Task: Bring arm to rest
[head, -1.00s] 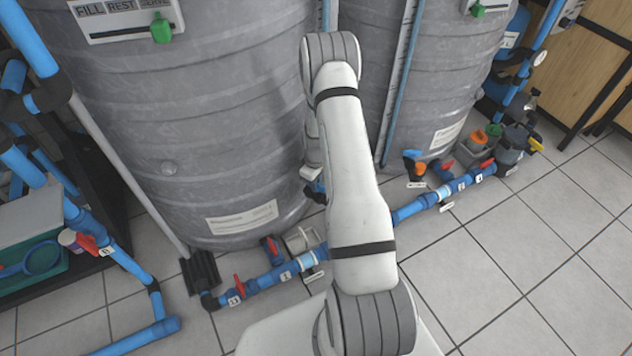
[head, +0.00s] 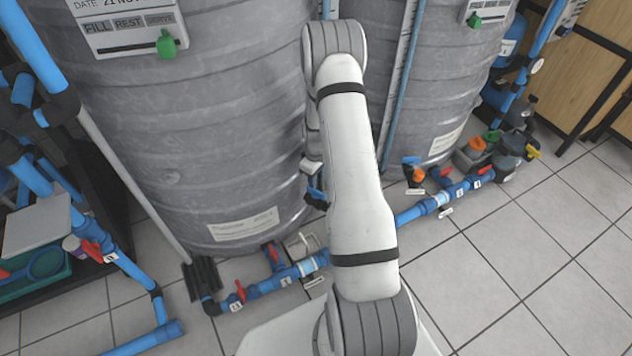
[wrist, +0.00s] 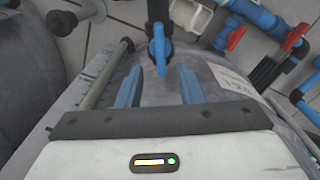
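My arm (head: 360,200) reaches up and forward from the bottom centre of the head view, in front of two grey tanks, and bends down at its top. My gripper (wrist: 158,88) shows in the wrist view with two blue fingers apart and nothing between them. A blue valve handle (wrist: 158,50) on a dark pipe lies beyond the fingertips; I cannot tell how far. In the head view only a small blue and black part of the gripper end shows left of the arm; the rest is hidden.
The left grey tank (head: 200,130) and right grey tank (head: 437,70) stand close to the arm. A blue pipe with red valves (head: 270,284) runs along the floor before them. A rack with a green tray (head: 40,285) is at left. Tiled floor (head: 530,260) is clear at right.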

